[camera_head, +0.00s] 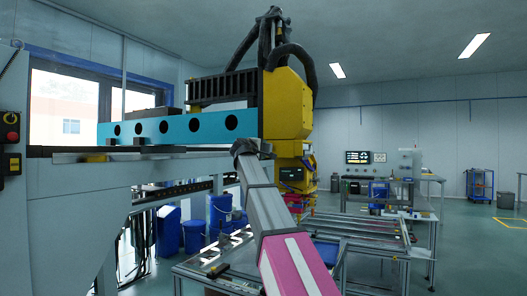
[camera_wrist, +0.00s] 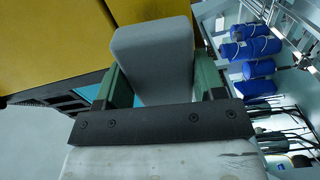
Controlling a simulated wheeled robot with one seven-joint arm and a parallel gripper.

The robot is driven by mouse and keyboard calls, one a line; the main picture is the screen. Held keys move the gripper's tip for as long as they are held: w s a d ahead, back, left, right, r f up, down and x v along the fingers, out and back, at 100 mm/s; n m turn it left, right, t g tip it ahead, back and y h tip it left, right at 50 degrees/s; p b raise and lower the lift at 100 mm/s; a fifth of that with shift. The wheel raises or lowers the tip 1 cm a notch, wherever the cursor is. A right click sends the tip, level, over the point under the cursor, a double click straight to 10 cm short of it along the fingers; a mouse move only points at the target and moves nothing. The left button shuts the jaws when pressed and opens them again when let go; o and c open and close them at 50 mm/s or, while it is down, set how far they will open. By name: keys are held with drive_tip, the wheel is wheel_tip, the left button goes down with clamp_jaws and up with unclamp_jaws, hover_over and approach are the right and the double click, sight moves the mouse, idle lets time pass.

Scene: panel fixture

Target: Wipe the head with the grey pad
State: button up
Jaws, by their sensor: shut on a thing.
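The yellow machine head (camera_head: 288,105) stands at the centre of the head view, at the right end of a blue beam. In the head view my gripper (camera_head: 252,148) is a small dark shape at the head's lower left, and the pad cannot be made out there.
The blue beam (camera_head: 180,129) with round holes runs left from the head. Black cable hoses (camera_head: 292,58) curve above it. A metal frame table (camera_head: 370,250) lies below right. Blue bins (camera_head: 168,230) stand behind the gantry. The floor at the far right is mostly clear.

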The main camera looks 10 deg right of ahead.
drive_tip(key=shift+v, duration=1.05)
drive_tip(key=v, duration=0.3)
idle(0.3)
drive_tip(key=shift+x, duration=3.6)
drive_tip(key=shift+x, duration=0.95)
